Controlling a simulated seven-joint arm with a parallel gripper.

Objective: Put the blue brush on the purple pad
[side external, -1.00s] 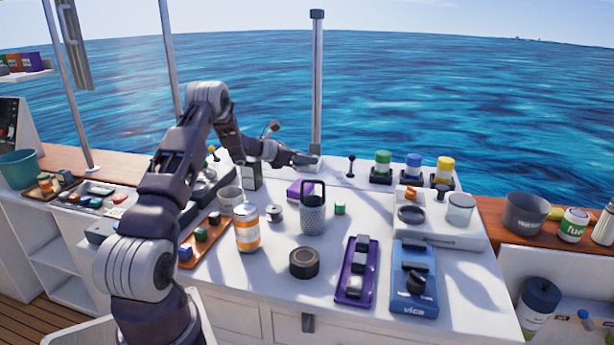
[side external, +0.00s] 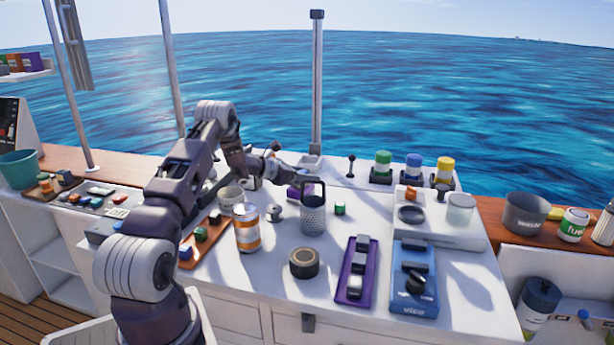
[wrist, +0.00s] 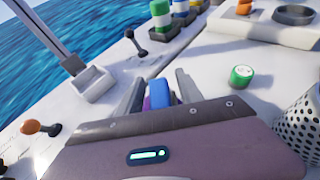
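The purple pad (side external: 294,192) lies on the white worktop behind the perforated grey holder, partly covered by my gripper in the side view. My gripper (side external: 312,186) is at the pad, low over the worktop. In the wrist view, the two fingers of my gripper (wrist: 158,84) stand apart. A blue piece, likely the blue brush (wrist: 159,92), shows between them, with a purple patch beside its left edge. The palm hides its lower part. I cannot tell whether the fingers touch the blue piece or whether it touches the pad.
The perforated grey holder (side external: 313,215) and a small green cylinder (side external: 340,208) stand close to my gripper. An orange-and-white can (side external: 247,228) and a dark roll (side external: 304,263) are nearer. A purple switch tray (side external: 353,290) and a blue tray (side external: 415,300) lie front right.

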